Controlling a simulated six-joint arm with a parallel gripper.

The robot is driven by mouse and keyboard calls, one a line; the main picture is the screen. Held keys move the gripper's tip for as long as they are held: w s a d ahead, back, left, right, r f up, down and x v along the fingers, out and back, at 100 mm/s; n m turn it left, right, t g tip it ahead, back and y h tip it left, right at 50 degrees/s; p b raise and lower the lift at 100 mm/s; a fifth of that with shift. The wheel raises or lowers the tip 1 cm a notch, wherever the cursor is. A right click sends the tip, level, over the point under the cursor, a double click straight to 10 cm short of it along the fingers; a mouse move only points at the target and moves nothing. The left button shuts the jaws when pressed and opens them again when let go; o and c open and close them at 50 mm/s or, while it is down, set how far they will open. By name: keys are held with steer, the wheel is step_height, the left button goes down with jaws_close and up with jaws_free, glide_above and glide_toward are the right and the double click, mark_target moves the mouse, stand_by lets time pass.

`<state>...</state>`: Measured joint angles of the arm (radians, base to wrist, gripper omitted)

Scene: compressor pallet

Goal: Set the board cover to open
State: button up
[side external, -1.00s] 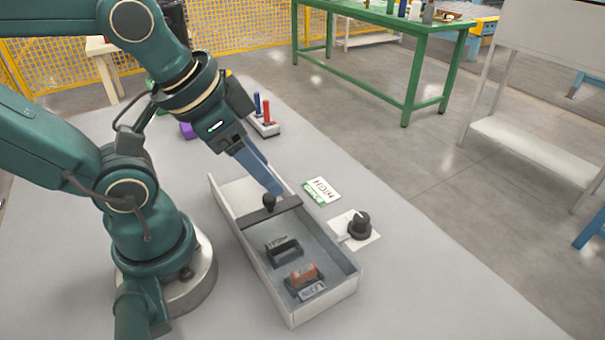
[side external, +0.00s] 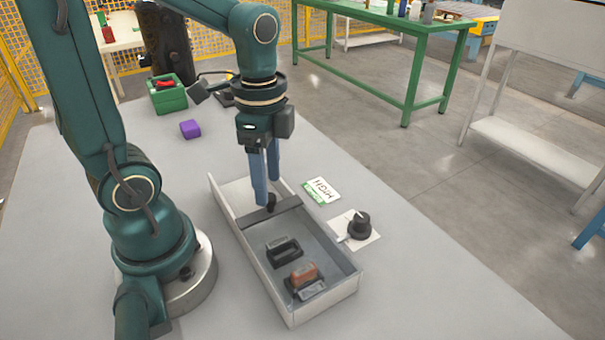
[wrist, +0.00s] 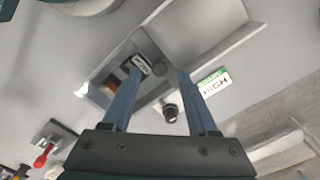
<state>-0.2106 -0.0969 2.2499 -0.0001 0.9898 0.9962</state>
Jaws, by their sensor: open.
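The board cover (side external: 245,196) is a pale panel over the far part of a long grey tray (side external: 290,313). A dark crossbar (side external: 286,208) with a black knob (side external: 271,201) lies at its near side. The near part of the tray is uncovered and shows a dark part (side external: 284,249) and a brown part (side external: 303,273). My gripper (side external: 268,199) points down at the cover knob, its blue fingers apart. In the wrist view, the cover knob (wrist: 158,68) appears between the open fingertips (wrist: 159,72); contact cannot be told.
A black rotary knob (side external: 359,225) on a white plate and a HIGH label (side external: 322,189) lie right of the tray. A purple block (side external: 190,129) and a green box (side external: 167,97) stand farther back. The table's right front is clear.

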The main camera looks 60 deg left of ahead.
steer(key=shift+f, duration=1.3)
jaws_close()
stand_by(0.5)
